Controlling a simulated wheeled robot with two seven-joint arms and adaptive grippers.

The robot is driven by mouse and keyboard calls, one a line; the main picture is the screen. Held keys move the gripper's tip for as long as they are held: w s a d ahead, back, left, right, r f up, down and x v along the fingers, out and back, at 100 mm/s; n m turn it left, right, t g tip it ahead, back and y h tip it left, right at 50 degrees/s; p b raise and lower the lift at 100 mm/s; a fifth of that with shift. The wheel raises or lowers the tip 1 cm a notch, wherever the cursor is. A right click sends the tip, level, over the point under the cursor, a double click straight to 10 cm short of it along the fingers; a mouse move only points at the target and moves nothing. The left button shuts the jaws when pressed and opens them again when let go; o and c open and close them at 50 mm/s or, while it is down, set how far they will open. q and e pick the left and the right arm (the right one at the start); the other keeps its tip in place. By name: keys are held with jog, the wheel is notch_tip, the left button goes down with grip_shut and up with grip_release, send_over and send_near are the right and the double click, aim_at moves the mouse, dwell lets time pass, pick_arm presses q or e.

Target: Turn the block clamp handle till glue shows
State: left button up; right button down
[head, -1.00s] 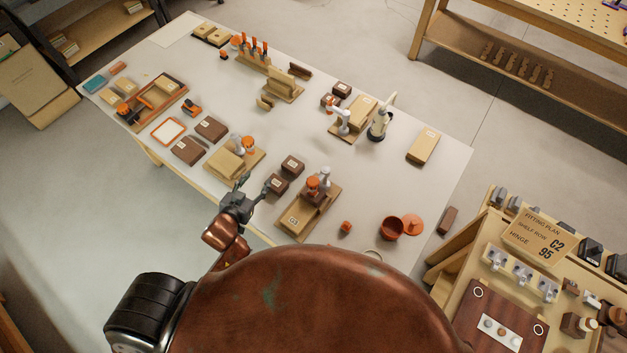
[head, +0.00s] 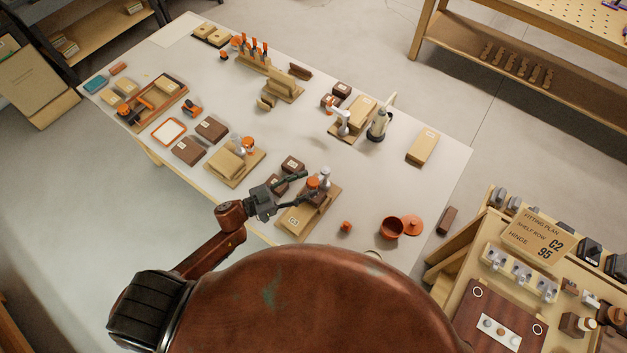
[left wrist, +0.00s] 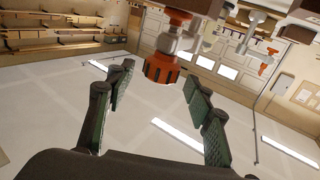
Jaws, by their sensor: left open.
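The block clamp has an orange knob-like handle (head: 312,182) and a grey metal part, and stands on a light wooden board (head: 292,222) with a label at its near end. My left gripper (head: 303,185) is at the clamp's left side with its two fingers spread, one at each side of the handle's direction. In the left wrist view the ribbed orange handle (left wrist: 161,69) shows beyond and between the open fingertips (left wrist: 158,82). I see no clear contact. I cannot make out any glue. My right gripper is not in view.
Small dark blocks (head: 291,164) stand just behind my left gripper. Another board with an orange-knobbed clamp (head: 247,145) is to the left.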

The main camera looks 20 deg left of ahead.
aim_at(313, 180)
pick_arm(q)
jog(key=shift+x, duration=1.6)
jog(key=c, duration=1.2)
jog(key=shift+m+g+h, duration=0.3)
jog(key=shift+g, duration=0.1)
